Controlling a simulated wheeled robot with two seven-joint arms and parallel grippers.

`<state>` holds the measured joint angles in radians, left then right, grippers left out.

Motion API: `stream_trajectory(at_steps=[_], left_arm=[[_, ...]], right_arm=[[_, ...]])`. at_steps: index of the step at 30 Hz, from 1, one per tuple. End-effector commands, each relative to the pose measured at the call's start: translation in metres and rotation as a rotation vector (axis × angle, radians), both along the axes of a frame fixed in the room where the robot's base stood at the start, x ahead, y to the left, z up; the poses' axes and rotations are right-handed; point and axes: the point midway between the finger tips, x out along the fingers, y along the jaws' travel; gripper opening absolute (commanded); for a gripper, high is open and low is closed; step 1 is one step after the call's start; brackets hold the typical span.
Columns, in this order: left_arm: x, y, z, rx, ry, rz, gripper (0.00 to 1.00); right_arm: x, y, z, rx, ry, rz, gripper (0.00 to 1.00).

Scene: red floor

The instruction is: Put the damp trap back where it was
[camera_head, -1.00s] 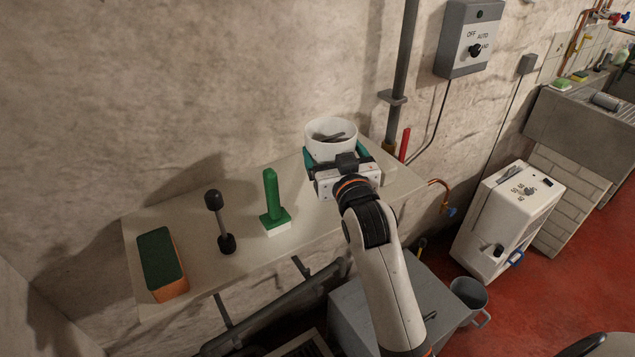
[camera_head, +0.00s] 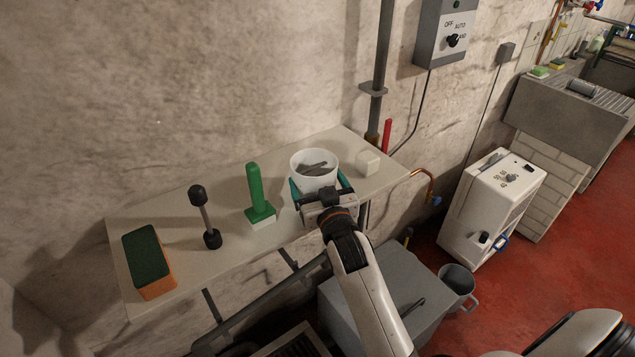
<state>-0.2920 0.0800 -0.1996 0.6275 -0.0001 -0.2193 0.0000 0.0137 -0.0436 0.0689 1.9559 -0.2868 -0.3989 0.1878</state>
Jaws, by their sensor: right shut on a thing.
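A round white tub (camera_head: 304,178) with grey pieces inside, which looks like the damp trap, is at the right part of the wall shelf (camera_head: 185,262). My right gripper (camera_head: 318,190) is shut on the tub from the front, with a teal finger on each side. The tub is upright. Its base is hidden behind the gripper, so I cannot tell whether it touches the shelf. My left gripper is not in view.
A pipe (camera_head: 381,70) runs up the wall behind.

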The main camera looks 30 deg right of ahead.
Motion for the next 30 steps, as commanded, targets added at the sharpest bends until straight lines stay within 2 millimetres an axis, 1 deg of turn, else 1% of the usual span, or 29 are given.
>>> stream_trajectory(at_steps=[4, 5, 6, 14, 17, 20, 27, 30], left_arm=[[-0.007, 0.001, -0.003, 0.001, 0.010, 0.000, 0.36], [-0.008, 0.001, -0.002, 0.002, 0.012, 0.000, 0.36], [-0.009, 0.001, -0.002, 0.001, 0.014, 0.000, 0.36], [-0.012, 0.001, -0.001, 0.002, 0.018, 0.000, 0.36], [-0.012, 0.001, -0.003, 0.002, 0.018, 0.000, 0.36], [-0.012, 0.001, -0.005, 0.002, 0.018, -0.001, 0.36], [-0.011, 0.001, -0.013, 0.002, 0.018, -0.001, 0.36], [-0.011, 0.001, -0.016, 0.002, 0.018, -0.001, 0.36]], right_arm=[[0.000, 0.000, -0.004, 0.000, 0.000, 0.000, 0.58], [0.000, 0.000, -0.003, 0.000, 0.000, 0.000, 0.94], [0.000, 0.000, -0.002, 0.000, 0.000, 0.000, 1.00], [0.000, 0.000, 0.000, -0.001, -0.001, 0.000, 1.00], [-0.007, 0.001, -0.001, 0.000, 0.000, 0.000, 1.00], [-0.024, 0.004, -0.002, 0.001, 0.003, 0.000, 1.00], [-0.077, 0.014, -0.003, 0.002, 0.003, 0.000, 1.00], [-0.094, 0.017, -0.002, 0.000, 0.002, 0.000, 1.00]])
